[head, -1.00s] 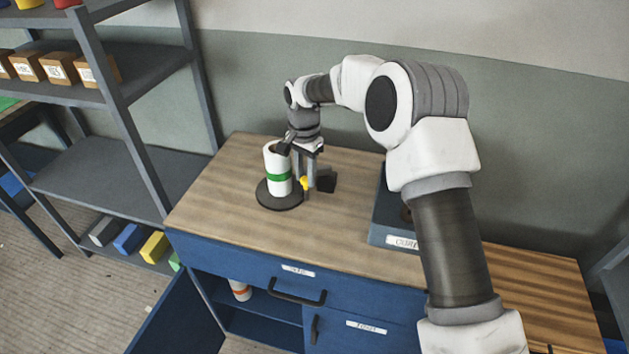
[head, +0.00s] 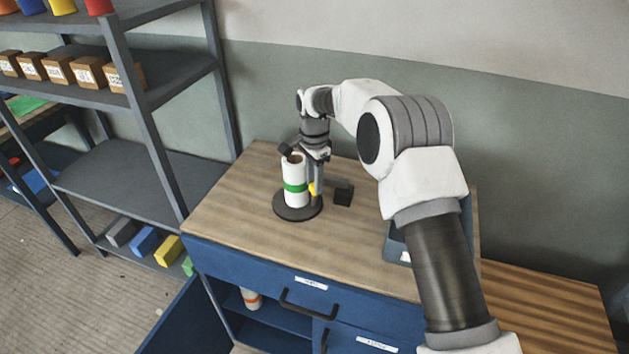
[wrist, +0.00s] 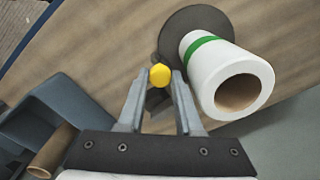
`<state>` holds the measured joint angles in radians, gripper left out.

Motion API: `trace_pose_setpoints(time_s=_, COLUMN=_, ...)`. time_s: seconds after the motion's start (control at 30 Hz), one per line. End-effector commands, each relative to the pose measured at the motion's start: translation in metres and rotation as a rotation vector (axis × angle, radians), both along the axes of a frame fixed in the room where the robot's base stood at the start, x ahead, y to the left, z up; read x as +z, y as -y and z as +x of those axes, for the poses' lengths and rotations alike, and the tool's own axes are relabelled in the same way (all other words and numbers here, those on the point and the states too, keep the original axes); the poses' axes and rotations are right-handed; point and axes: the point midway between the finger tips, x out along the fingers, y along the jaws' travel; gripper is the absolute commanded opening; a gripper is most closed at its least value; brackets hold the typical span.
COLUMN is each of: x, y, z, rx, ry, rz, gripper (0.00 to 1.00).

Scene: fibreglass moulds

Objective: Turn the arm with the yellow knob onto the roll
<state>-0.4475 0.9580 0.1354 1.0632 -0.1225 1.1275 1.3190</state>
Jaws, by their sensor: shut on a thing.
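A white roll with a green band (head: 294,180) stands upright on a dark round base (head: 298,208) on the bench. It also shows in the wrist view (wrist: 228,75), with its hollow brown core facing the camera. The yellow knob (wrist: 160,75) sits between my fingertips, and my gripper (wrist: 159,82) is shut on it, beside the roll. In the head view the knob (head: 312,188) shows just right of the roll, below my gripper (head: 317,180). A dark block (head: 343,195) lies right of the knob. The arm that carries the knob is mostly hidden by my fingers.
A blue-grey bin (wrist: 50,115) stands to the right on the bench, partly behind my arm; a brown tube (wrist: 50,152) shows by it in the wrist view. Shelves (head: 130,180) stand at the left. The bench's front left (head: 240,215) is clear. A cabinet door (head: 175,320) hangs open below.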

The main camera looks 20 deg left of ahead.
Motion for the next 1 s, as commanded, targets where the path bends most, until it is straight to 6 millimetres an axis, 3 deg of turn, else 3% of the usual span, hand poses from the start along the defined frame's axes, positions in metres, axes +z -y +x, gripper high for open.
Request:
trace_pose_setpoints(time_s=0.03, x=0.001, y=0.000, z=0.000, rx=0.001, ry=0.001, rz=0.001, gripper=0.00)
trace_pose_setpoints(time_s=0.07, x=0.001, y=0.000, z=0.000, rx=0.001, ry=0.001, rz=0.001, gripper=0.36)
trace_pose_setpoints(time_s=0.23, x=0.001, y=0.000, z=0.000, rx=0.001, ry=0.001, rz=0.001, gripper=0.64)
trace_pose_setpoints(time_s=0.67, x=0.000, y=0.007, z=-0.005, rx=0.071, ry=-0.001, rz=0.001, gripper=0.64)
trace_pose_setpoints(time_s=1.0, x=0.003, y=0.045, z=-0.022, rx=0.448, ry=-0.001, rz=0.001, gripper=0.64)
